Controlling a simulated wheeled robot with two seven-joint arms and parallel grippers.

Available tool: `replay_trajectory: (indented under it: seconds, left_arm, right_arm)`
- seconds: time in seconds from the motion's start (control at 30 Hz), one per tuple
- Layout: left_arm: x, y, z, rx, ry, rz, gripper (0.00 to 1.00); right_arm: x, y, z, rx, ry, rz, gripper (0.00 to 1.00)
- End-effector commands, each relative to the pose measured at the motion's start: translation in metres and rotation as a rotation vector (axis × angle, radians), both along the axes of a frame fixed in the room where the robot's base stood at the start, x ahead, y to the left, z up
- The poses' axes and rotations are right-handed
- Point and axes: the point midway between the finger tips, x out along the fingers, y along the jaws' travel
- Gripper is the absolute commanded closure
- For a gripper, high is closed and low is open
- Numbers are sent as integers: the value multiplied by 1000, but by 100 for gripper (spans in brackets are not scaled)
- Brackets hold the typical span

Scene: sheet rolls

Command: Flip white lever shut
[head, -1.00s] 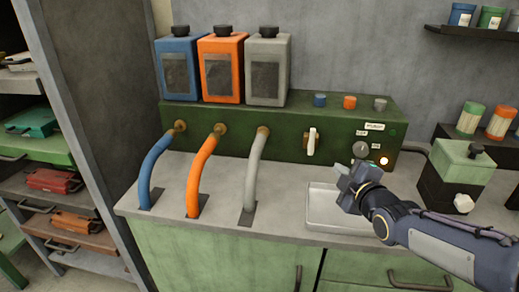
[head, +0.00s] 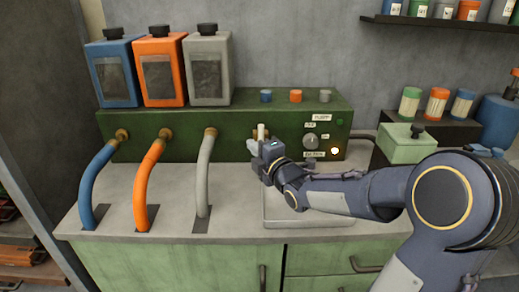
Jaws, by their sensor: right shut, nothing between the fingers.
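The white lever (head: 261,131) is on the front of the green machine (head: 180,140). Only its upper part shows, pointing up; my right gripper hides the rest. My right gripper (head: 250,146) is shut and empty, right at the lever in this view. I cannot tell whether it touches the lever. My left gripper is not in view.
Blue, orange and grey hoses (head: 204,170) run from the machine to the counter at the left. Three canisters (head: 208,68) stand on the machine. A metal tray (head: 290,214) lies under my right arm.

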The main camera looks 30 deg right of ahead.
Motion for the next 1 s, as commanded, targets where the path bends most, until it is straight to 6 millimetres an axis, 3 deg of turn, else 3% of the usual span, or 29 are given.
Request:
replay_trajectory:
  seconds: [0.27, 0.53, 1.0]
  left_arm:
    - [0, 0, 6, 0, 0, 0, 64]
    - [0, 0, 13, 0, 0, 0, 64]
    - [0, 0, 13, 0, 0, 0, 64]
  right_arm:
    - [62, 0, 0, 0, 2, 2, 100]
    - [49, -33, 1, -1, 1, -2, 100]
    - [46, -38, 0, 0, 0, 0, 100]
